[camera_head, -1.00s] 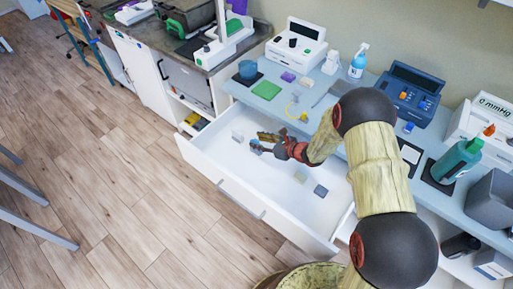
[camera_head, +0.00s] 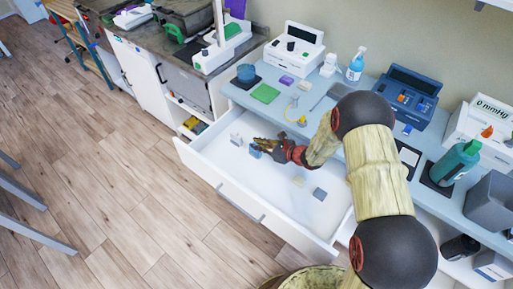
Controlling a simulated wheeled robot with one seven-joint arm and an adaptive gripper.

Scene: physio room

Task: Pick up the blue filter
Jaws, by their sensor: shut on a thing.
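The open white drawer (camera_head: 225,189) holds several small block-like pieces. The blue filter (camera_head: 255,152) is a small blue piece in the drawer's back-left part. My gripper (camera_head: 261,149) reaches in from the right and is shut on it. The fingers hide part of the filter. I cannot tell whether it still touches the drawer floor.
A pale grey piece (camera_head: 236,139) sits close left of my gripper. A beige piece (camera_head: 298,181) and a grey-blue piece (camera_head: 319,194) lie to the right in the drawer. The counter (camera_head: 335,101) behind carries devices and bottles. The drawer's front middle is clear.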

